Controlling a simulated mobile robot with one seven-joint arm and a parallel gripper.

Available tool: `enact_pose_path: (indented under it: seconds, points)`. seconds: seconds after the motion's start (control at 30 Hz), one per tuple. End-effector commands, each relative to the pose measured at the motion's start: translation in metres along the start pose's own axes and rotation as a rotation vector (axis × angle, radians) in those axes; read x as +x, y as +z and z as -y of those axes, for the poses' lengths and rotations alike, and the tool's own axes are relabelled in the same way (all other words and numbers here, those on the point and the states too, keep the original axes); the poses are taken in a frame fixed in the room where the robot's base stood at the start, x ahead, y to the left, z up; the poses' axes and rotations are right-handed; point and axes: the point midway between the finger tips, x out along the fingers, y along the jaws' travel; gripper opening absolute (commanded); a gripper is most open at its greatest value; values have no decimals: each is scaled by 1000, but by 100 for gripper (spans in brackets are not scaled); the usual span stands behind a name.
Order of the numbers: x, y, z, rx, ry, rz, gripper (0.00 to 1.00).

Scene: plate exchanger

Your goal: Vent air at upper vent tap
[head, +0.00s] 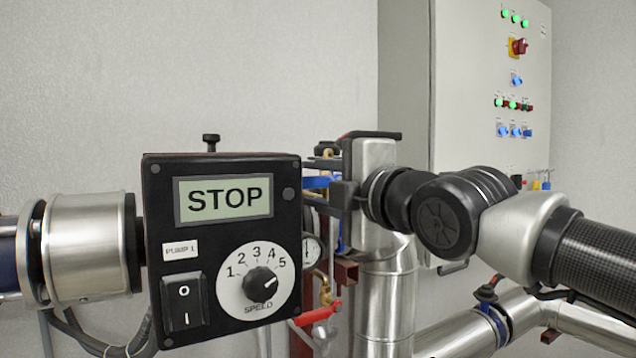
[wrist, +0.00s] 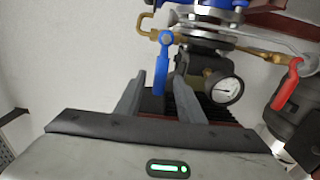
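A brass tap with a blue lever (wrist: 163,62) is at the top centre of the wrist view, and the lever hangs down towards my gripper. In the head view the blue lever (head: 318,182) shows partly, between my fingers. My gripper (head: 322,186) is open around the lever's end. In the wrist view my gripper (wrist: 161,80) has one finger on each side of the lever, with a gap on both sides. A second brass tap with a red lever (wrist: 289,86) is at the right. The red lever (head: 318,314) is lower down in the head view. No labels on the taps are readable.
A pressure gauge (wrist: 226,90) is close to my right finger in the wrist view. A pump control box (head: 225,250) reading STOP fills the left foreground and hides part of the piping. A grey cabinet (head: 490,70) stands behind my arm. Metal pipes (head: 470,330) run below.

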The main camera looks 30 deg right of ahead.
Motion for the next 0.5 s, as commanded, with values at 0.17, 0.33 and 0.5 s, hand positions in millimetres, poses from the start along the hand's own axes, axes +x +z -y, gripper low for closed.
enact_pose_path:
  seconds: [0.17, 0.33, 0.5]
  points:
    - [0, 0, 0, 0, 0, 0, 27]
    - [0, 0, 0, 0, 0, 0, 0]
    - [0, 0, 0, 0, 0, 0, 0]
